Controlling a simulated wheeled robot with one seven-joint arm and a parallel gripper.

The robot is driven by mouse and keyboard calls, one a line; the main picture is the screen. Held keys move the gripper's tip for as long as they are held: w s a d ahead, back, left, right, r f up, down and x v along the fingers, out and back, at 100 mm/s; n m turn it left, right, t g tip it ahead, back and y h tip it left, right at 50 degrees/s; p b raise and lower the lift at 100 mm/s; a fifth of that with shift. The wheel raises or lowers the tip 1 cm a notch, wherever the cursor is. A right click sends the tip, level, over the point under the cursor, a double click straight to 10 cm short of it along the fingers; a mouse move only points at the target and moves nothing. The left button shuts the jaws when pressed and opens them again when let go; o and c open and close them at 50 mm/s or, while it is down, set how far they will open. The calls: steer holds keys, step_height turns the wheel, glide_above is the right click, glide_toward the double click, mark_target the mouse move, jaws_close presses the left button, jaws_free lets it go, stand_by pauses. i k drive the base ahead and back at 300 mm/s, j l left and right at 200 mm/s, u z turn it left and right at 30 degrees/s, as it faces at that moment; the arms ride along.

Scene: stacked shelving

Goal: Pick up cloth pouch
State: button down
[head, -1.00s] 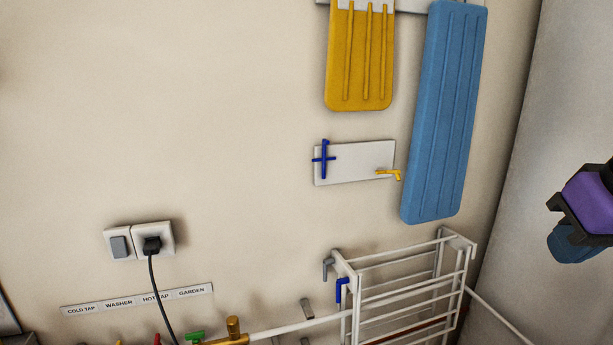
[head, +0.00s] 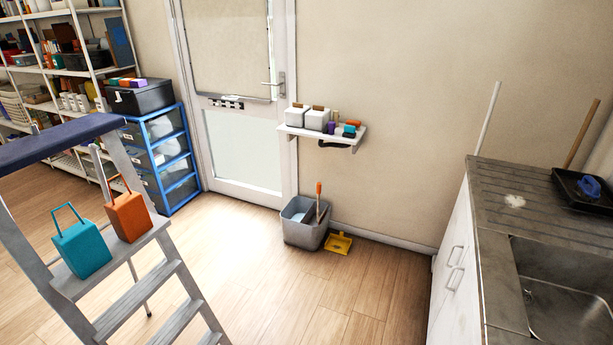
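My gripper is out of view. I cannot pick out a cloth pouch for certain. A teal bag-like item with a loop handle (head: 82,248) and an orange one with a handle (head: 129,216) stand side by side on a step of the ladder at the left. Small purple, teal and dark items (head: 343,129) sit on a wall shelf, too small to tell what they are.
The grey stepladder (head: 165,272) stands at the left front. A sink counter (head: 500,205) fills the right. A grey bucket (head: 303,232) and yellow dustpan (head: 339,243) stand by the wall. The wooden floor between is mostly clear.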

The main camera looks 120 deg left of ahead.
mark_target(129, 216)
steer(key=u, duration=0.45)
steer(key=j+u, duration=0.15)
steer(key=u, duration=0.3)
steer(key=i+u, duration=0.1)
steer(key=u, duration=1.75)
steer(key=k+u, duration=0.1)
steer(key=u, duration=0.8)
steer(key=j+u, duration=0.1)
steer(key=u, duration=0.85)
steer(key=i+l+u, duration=0.35)
steer(key=i+l, duration=0.35)
